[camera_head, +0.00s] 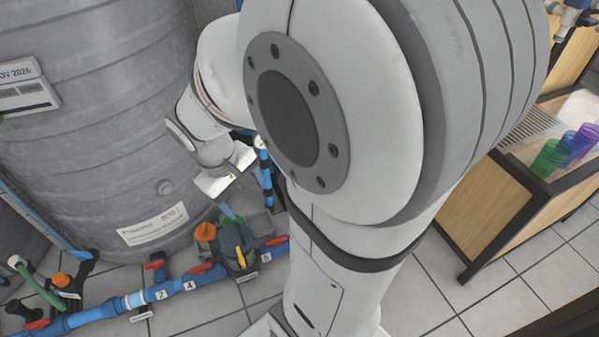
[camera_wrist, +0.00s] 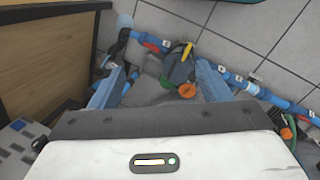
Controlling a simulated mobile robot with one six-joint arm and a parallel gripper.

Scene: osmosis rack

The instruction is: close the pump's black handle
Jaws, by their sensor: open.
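The pump (camera_head: 236,250) stands low on the floor beside the grey tank, with an orange knob (camera_head: 206,232) and a yellow lever (camera_head: 240,257) on it. The pump (camera_wrist: 179,68) also shows in the wrist view, between and beyond my fingers. I cannot make out its black handle for certain; a dark curved part (camera_wrist: 123,38) shows on the pipe to its left in the wrist view. My gripper (camera_wrist: 161,72) is open and empty, its two blue fingers apart. In the head view my gripper (camera_head: 248,197) is above the pump, partly hidden by my arm.
Blue pipes (camera_head: 177,287) with several red valve handles run along the floor at the tank's foot. The big grey tank (camera_head: 90,130) is close on the left. A wooden bench (camera_head: 510,213) with coloured cups (camera_head: 552,157) stands at the right. Tiled floor between is clear.

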